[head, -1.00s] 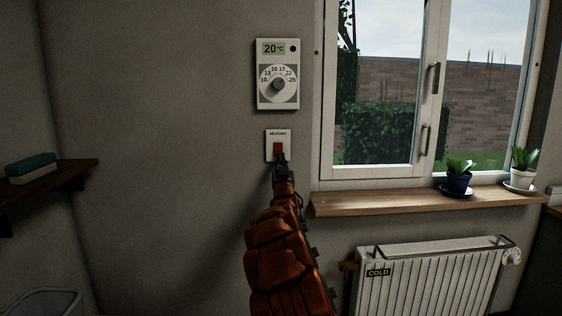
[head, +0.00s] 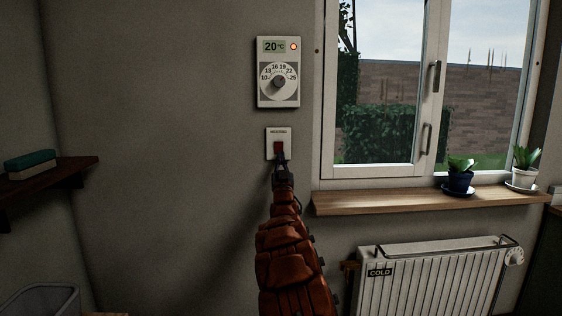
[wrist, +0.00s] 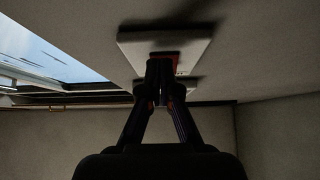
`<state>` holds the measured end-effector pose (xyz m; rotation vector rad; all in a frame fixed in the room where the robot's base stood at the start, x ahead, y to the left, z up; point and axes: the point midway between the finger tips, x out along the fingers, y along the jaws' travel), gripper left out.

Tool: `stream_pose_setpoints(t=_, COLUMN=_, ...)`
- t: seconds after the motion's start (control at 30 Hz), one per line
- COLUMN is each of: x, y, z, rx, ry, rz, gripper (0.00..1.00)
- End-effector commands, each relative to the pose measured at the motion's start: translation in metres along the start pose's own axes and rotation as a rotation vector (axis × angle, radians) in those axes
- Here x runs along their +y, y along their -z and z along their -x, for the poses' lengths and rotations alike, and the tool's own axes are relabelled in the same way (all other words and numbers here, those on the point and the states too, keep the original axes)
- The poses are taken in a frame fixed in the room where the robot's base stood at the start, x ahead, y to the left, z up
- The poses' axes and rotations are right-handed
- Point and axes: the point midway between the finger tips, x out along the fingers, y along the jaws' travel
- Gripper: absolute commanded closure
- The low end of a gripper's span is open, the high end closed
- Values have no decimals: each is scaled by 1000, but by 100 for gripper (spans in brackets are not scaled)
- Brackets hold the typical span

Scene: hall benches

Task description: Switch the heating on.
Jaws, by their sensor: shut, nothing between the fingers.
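The heating switch (head: 279,147) is a red rocker on a white plate (head: 271,136) labelled heating, on the wall below the thermostat. The thermostat (head: 278,97) shows 20 °C, and its small lamp (head: 294,46) glows orange-red. My gripper (head: 280,160) is shut and empty, with its tips at the lower part of the rocker. In the wrist view my fingertips (wrist: 160,68) cover most of the red rocker (wrist: 172,54); whether they still touch it I cannot tell. The radiator (head: 432,284) below the window carries a sign (head: 380,272) reading COLD.
A dark shelf (head: 70,172) with a sponge-like block (head: 30,166) is at the left. The wall left of the switch is bare.

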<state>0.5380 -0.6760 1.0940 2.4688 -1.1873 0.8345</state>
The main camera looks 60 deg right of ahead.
Motion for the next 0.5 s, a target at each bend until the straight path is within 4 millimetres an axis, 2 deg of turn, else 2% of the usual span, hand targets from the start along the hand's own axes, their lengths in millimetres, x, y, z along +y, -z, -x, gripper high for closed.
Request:
stream_pose_setpoints(t=0.33, x=-6, y=16, z=27, rx=-1, ry=0, rz=1, gripper=100)
stream_pose_setpoints(t=0.5, x=-6, y=13, z=45, rx=-2, ry=1, rz=0, gripper=100)
